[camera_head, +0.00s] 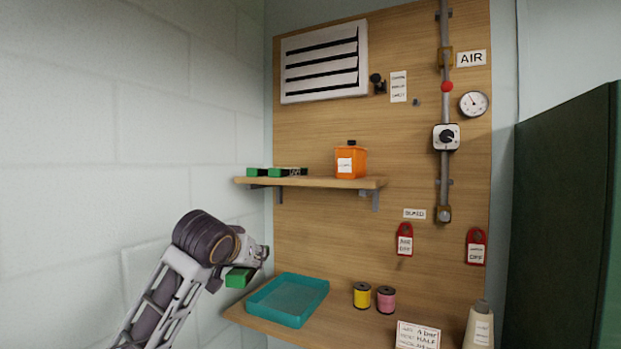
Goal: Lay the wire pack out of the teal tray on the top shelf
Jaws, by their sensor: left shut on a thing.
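My left gripper (250,262) is shut on a green wire pack (239,278). It holds the pack in the air, just left of the teal tray (288,300) and below the shelf. The tray lies on the lower board and looks empty inside. The top shelf (330,182) is a wooden board on brackets, above the tray. Green packs (256,172) stand at its left end, with a small dark item beside them. My right gripper is not in view.
An orange bottle (351,162) stands on the shelf, right of a bare stretch. A dark green panel (565,220) closes off the right.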

